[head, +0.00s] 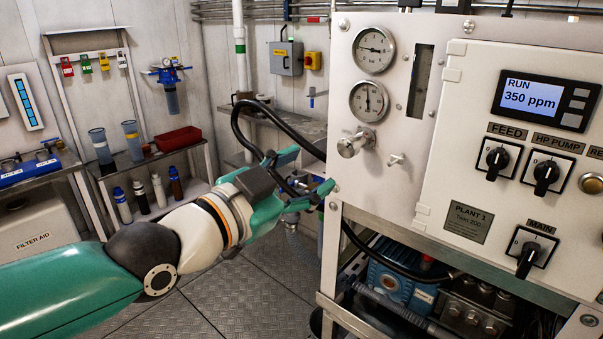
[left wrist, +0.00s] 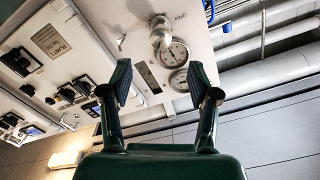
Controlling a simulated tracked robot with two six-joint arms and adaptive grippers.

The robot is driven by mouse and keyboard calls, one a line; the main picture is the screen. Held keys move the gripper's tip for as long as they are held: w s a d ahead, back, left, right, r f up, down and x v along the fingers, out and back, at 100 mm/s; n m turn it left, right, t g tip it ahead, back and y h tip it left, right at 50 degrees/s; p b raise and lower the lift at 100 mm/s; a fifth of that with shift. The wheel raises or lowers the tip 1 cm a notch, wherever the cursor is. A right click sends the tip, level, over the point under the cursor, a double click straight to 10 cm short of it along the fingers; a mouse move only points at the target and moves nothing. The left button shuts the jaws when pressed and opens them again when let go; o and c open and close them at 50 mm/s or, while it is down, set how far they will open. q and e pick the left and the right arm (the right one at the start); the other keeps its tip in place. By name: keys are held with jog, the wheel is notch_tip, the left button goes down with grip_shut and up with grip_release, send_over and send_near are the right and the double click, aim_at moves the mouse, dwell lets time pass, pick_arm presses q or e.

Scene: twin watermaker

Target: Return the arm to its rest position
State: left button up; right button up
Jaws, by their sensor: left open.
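My left gripper (head: 312,172) reaches in from the left in the head view, in front of the left edge of the control panel (head: 434,191). Its green fingers are spread with nothing between them. In the left wrist view the same gripper (left wrist: 159,85) shows its two fingers apart. A silver valve knob (left wrist: 160,36) and two gauges appear beyond the fingertips there. In the head view the valve knob (head: 355,143) is above and right of the fingers, apart from them. My right gripper is not in either view.
The panel carries a display (head: 543,98) reading RUN 350 ppm and a MAIN switch (head: 530,251). A black hose (head: 262,105) passes behind my left gripper. A blue pump (head: 401,281) sits below the panel. A shelf with bottles (head: 159,190) stands at the left. Floor (head: 250,290) is open below the arm.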

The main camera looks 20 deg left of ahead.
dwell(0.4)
pick_arm(q)
jog(key=w+a+f+n+g+y+p, duration=0.1)
jog(key=w+f+g+y+p, duration=0.2)
jog(key=f, duration=1.3)
jog(key=w+f+n+g+p, duration=0.1)
jog(key=w+f+n+g, duration=0.2)
jog(key=f, duration=1.2)
jog(key=s+f+n+g+p, duration=0.1)
jog(key=s+f+g, duration=0.2)
jog(key=s+f, duration=0.35)
jog(key=s+f+n+g, duration=0.1)
jog(key=s+f+g, duration=0.2)
jog(key=f, duration=0.7)
jog(key=s+d+f+n+g, duration=0.1)
jog(key=s+f+n+g, duration=0.1)
jog(key=s, duration=0.5)
jog(key=s+d+f+n+g, duration=0.1)
jog(key=s+f+n+g, duration=0.1)
jog(key=s+f+n, duration=0.2)
jog(key=s+f, duration=0.3)
jog(key=shift+s+d+p, duration=0.2)
jog(key=shift+p, duration=0.2)
jog(key=shift+c, duration=0.4)
